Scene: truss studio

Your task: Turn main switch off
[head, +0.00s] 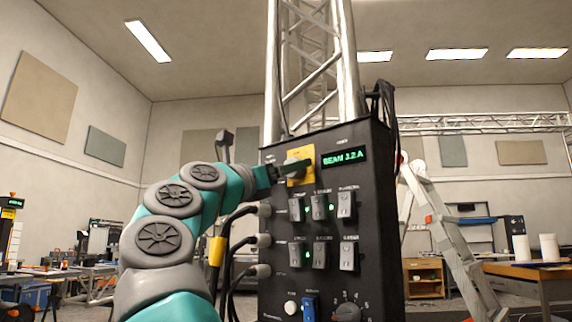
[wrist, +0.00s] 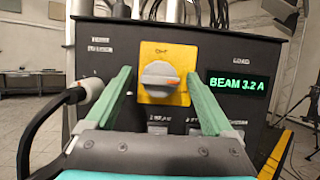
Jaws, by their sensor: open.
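The main switch (wrist: 160,76) is a grey rotary knob on a yellow plate (wrist: 167,54), high on the front of a black control box (head: 377,240). In the wrist view its handle lies roughly level, with an orange mark toward its right end. The yellow plate also shows in the head view (head: 301,154), partly hidden by my gripper. My gripper (wrist: 163,85) is open, with one green finger on each side of the knob in the picture. I cannot tell whether the fingers touch it. The green display (wrist: 239,84) beside it reads BEAM 3.2 A.
Below are several rocker switches (head: 319,207) with some green lamps, a blue switch (head: 310,307) and a black dial (head: 346,312). Cables with grey plugs (head: 262,241) enter the box's left side. A metal truss (head: 349,65) rises behind; a ladder (head: 440,225) stands right.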

